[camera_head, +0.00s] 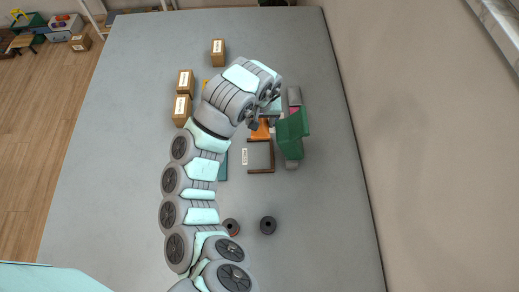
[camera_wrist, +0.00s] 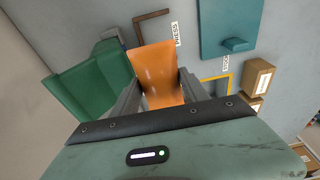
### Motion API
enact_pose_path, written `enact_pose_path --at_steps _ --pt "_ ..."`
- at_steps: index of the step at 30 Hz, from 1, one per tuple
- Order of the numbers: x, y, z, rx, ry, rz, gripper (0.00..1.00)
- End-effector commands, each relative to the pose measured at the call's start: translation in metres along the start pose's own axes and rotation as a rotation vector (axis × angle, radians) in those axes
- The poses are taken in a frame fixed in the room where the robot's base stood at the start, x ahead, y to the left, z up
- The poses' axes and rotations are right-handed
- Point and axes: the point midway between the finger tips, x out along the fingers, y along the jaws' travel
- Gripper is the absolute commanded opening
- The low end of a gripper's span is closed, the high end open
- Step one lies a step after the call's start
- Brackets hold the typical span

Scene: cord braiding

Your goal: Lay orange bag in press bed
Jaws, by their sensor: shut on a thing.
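The orange bag (camera_wrist: 158,72) is between the two grey fingers of my gripper (camera_wrist: 160,88), which is shut on it. In the head view the orange bag (camera_head: 261,131) shows partly below my wrist, at the far edge of a dark brown frame (camera_head: 260,172). The frame borders a bare grey area and has a white label beside it; in the wrist view the label by the frame (camera_wrist: 139,29) seems to read PRESS. I cannot tell whether the bag touches the surface.
A teal panel with a handle (camera_wrist: 231,30) lies left of the frame, partly under my arm in the head view. A yellow outline (camera_wrist: 229,84) is near cardboard boxes (camera_wrist: 257,79). Two dark round spools (camera_head: 268,226) stand nearer. The table's right side is clear.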

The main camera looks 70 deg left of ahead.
Motion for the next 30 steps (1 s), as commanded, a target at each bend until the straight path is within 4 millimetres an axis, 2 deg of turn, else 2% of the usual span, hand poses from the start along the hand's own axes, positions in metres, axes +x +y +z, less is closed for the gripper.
enact_pose_path --at_steps 5,12,18,21,26,30 --pt "0.033 -0.004 0.004 -0.010 -0.002 0.000 0.12" --pt "0.099 -0.004 0.016 -0.009 -0.006 -0.004 0.12" --pt "0.143 -0.003 0.022 -0.006 -0.005 -0.004 0.12" --pt "0.157 -0.004 0.024 -0.008 -0.003 -0.003 0.12" --pt "0.165 -0.003 0.024 -0.006 -0.001 -0.002 0.12" --pt "0.182 -0.003 0.028 -0.005 -0.004 -0.003 0.12"
